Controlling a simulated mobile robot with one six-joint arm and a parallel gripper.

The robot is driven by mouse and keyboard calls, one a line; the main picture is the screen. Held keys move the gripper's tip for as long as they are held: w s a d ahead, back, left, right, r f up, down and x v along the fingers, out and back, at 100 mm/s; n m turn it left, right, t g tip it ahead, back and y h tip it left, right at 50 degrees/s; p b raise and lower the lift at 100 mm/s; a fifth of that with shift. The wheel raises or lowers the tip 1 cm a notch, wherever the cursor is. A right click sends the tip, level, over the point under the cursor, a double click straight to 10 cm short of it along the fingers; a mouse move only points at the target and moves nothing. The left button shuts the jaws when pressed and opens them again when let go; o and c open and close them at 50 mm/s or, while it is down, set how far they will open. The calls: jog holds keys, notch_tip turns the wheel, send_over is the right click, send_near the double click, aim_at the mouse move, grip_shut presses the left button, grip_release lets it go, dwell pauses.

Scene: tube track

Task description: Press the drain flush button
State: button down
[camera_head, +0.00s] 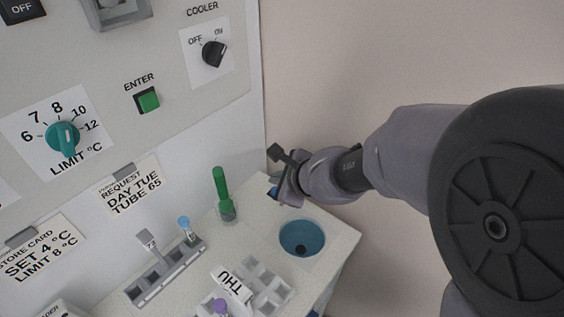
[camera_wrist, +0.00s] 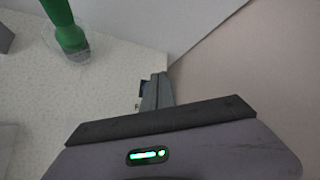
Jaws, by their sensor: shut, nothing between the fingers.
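A blue basin (camera_head: 302,239) with a dark hole in it is set into the right end of the pale worktop. A small blue piece (camera_head: 272,191) shows behind the basin, mostly hidden by my gripper (camera_head: 289,193). It may be the drain flush button, but I cannot read any label. In the wrist view a sliver of dark blue (camera_wrist: 144,88) shows beside the tips of my gripper (camera_wrist: 156,92). My gripper is shut and empty, low over the worktop's back right corner. I cannot tell whether it touches the blue piece.
A green-handled tool (camera_head: 221,190) stands in a clear holder left of my gripper. A tube rack (camera_head: 165,272) and a grey sorting tray (camera_head: 262,280) are nearer. The control panel with a green ENTER button (camera_head: 147,100) rises at left.

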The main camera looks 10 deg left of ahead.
notch_tip(320, 180, up, 4)
jog(key=p, duration=0.3)
jog(key=shift+r, duration=0.25)
jog(key=shift+f, duration=0.1)
dwell(0.3)
